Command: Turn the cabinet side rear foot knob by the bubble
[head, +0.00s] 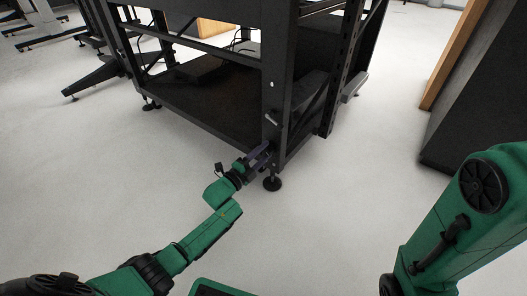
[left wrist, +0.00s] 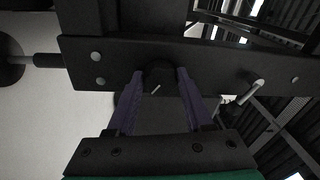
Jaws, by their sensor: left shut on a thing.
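The black cabinet frame (head: 283,70) stands on the floor, and its near corner post ends in a round levelling foot (head: 272,184). My left gripper (head: 262,155) is at the lower end of that post, just above the foot. In the left wrist view, the purple fingers of my left gripper (left wrist: 160,85) are shut on a dark round knob (left wrist: 160,71) on the post's face. A thin light mark shows on the knob. The foot also shows at the left edge of the left wrist view (left wrist: 10,62), partly cut off. I cannot make out a bubble clearly. My right gripper is out of view.
A small silver lever (head: 271,117) sticks out of the post above my left gripper. It also shows right of the knob in the left wrist view (left wrist: 257,84). A dark cabinet (head: 482,90) stands at right. The pale floor (head: 100,180) in front is clear.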

